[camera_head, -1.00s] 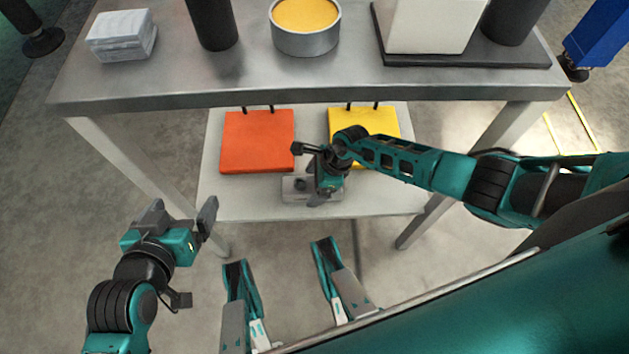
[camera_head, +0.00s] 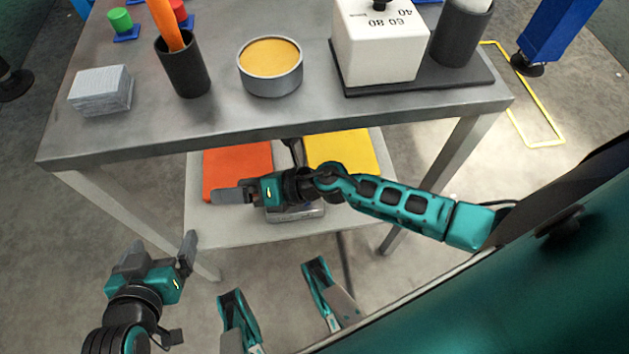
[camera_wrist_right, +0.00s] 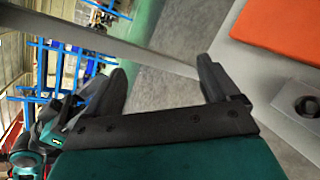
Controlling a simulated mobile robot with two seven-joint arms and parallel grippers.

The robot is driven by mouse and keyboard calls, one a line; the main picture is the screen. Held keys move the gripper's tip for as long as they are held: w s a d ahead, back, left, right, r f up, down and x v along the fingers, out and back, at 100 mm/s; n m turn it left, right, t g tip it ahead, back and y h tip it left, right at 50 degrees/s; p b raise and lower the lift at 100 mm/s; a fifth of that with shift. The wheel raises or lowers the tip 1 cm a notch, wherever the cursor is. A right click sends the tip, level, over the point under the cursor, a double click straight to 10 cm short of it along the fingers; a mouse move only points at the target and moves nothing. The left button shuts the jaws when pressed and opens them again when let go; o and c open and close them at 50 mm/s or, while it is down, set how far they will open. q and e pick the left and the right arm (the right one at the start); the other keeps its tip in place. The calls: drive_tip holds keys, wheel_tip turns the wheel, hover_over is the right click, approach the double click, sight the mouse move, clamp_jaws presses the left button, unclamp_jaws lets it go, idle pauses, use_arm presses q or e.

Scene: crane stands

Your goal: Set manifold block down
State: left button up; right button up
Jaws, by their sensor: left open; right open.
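The manifold block, a grey metal block (camera_head: 297,214), rests on the lower shelf (camera_head: 232,229) in front of the coloured pads. My right arm covers part of it in the head view. In the right wrist view the block (camera_wrist_right: 303,100) shows at the right edge, with a dark round hole, outside the jaws. My right gripper (camera_head: 233,194) is open and empty, pointing left above the shelf. Its two fingers (camera_wrist_right: 165,78) stand apart in the wrist view. My left gripper (camera_head: 158,252) is open and empty, left of and below the shelf.
An orange pad (camera_head: 236,168) and a yellow pad (camera_head: 342,150) lie on the lower shelf. The upper tabletop (camera_head: 225,118) overhangs it and holds a cup (camera_head: 183,70), a round tin (camera_head: 270,78) and a white box (camera_head: 375,50). Table legs stand on both sides.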

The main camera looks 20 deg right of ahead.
drive_tip(key=w+d+r+m+t+h, duration=0.1)
drive_tip(key=d+r+m+t+h, duration=0.45)
drive_tip(key=m, duration=1.25)
drive_tip(key=s+d+f+m+g+h, duration=0.1)
drive_tip(key=s+d+m, duration=0.6)
drive_tip(key=m, duration=1)
drive_tip(key=s+g+h, duration=0.1)
drive_tip(key=h, duration=0.1)
drive_tip(key=shift+d+f+h, duration=0.25)
drive_tip(key=shift+d+h, duration=0.1)
drive_tip(key=shift+s+a, duration=0.1)
